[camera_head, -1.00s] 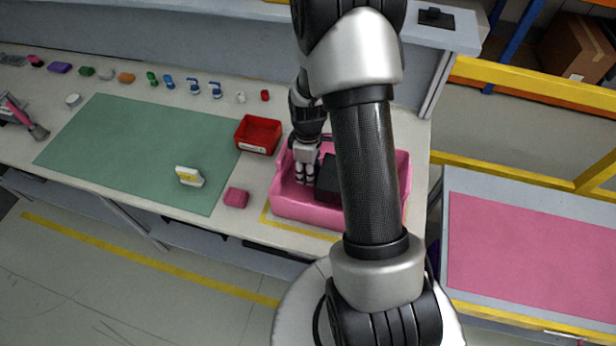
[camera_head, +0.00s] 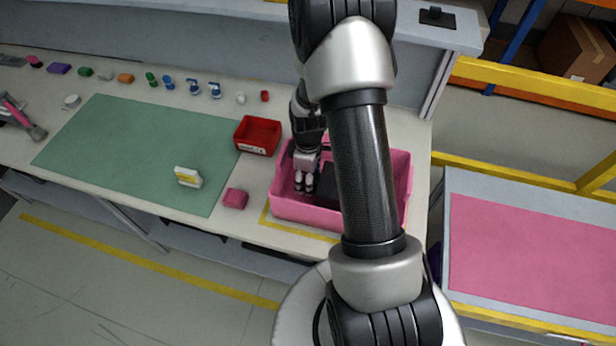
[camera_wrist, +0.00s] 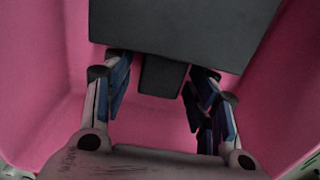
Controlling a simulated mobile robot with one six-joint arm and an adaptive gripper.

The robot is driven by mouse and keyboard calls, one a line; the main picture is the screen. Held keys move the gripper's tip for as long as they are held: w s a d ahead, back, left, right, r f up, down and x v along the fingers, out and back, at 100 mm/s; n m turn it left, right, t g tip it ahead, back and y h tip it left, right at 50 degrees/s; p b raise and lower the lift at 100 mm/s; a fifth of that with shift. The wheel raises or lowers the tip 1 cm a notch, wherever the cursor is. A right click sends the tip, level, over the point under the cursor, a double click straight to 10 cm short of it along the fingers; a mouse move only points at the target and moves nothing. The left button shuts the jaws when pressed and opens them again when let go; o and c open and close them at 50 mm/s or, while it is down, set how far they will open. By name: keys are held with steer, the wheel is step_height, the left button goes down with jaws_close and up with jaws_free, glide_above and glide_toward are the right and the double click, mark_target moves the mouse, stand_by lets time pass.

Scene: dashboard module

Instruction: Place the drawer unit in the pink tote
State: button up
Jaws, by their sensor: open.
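The pink tote (camera_head: 300,211) stands at the right end of the bench. The drawer unit (camera_head: 329,189), a dark grey box, is inside it, partly hidden behind my arm. In the wrist view the drawer unit (camera_wrist: 190,28) fills the top, with a dark tab (camera_wrist: 163,76) sticking out toward me. My gripper (camera_head: 305,184) is inside the tote at its left side, beside the unit. In the wrist view its fingers (camera_wrist: 160,88) are spread on both sides of the tab, with pink showing between. I cannot tell whether the unit rests fully on the tote's floor.
A red bin (camera_head: 258,136) stands just left of the tote, with a pink block (camera_head: 235,198) in front of it. A white and yellow item (camera_head: 188,177) stands on the green mat (camera_head: 130,150). Several small parts line the bench's back. The tote walls surround my gripper closely.

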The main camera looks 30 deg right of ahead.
steer(key=a+r+m+t+p, duration=0.1)
steer(key=a+r+p, duration=0.25)
steer(key=r, duration=1.65)
steer(key=s+a+r+m+t, duration=0.1)
steer(key=s+a+r+m, duration=0.2)
steer(key=s+a+r, duration=0.3)
steer(key=s+a+r+m+t, duration=0.2)
steer(key=s+a+r+m, duration=0.2)
steer(key=s+r, duration=0.5)
steer(key=s+a, duration=0.1)
steer(key=s, duration=0.1)
steer(key=shift+s+a+r+t, duration=0.3)
steer(key=shift+a+r, duration=0.05)
steer(key=shift+r, duration=0.05)
